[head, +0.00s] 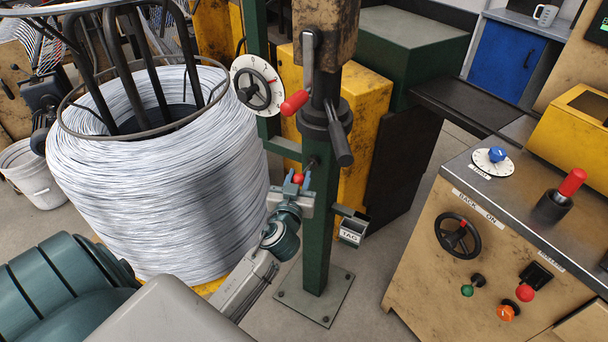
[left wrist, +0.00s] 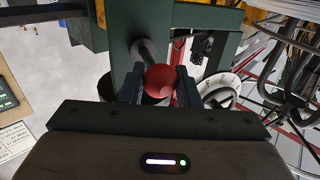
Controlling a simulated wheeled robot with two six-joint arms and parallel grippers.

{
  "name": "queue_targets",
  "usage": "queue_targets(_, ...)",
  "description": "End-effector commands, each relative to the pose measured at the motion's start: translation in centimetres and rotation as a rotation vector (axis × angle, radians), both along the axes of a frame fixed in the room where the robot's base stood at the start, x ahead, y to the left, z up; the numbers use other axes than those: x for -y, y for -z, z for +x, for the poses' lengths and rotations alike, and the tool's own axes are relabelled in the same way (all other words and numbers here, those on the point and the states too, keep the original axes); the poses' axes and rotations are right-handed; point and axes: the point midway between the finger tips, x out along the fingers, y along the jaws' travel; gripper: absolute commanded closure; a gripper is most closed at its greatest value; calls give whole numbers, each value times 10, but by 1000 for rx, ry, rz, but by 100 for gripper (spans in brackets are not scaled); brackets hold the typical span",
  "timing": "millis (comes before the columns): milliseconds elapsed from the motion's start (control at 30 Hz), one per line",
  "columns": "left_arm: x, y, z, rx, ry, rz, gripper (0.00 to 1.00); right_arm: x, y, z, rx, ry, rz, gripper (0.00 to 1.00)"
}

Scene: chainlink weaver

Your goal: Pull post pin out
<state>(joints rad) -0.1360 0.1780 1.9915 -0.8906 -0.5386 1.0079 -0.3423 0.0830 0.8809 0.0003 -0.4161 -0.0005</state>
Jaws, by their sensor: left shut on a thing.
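The post pin has a red ball knob (head: 298,178) and sits at the front of the green post (head: 322,220), below the black crank hub. In the left wrist view the red knob (left wrist: 162,80) fills the gap between the fingers, and a grey shaft (left wrist: 144,54) runs behind it toward the green frame. My left gripper (head: 296,188) is shut on the knob, its blue-tipped fingers on either side. How deep the pin sits in the post is hidden. My right gripper is not in view.
A large wire coil (head: 150,170) stands close to the left of the post. A tag box (head: 353,228) is mounted on the post's right side. A control console (head: 500,220) stands at the right, with clear floor between.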

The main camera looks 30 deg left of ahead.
Motion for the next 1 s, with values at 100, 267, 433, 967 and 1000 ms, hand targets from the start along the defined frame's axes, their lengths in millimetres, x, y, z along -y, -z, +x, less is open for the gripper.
queue_targets(100,1,3,-14,-3,0,1,100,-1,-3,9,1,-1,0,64)
queue_targets(267,1,1,-19,-3,-1,1,100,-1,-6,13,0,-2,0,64)
queue_targets(433,1,1,-19,-4,-1,0,100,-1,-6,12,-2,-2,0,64)
queue_targets(967,4,2,-24,-2,0,-1,51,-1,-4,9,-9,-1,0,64)
queue_targets(1000,5,2,-27,-3,0,-1,51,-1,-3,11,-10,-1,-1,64)
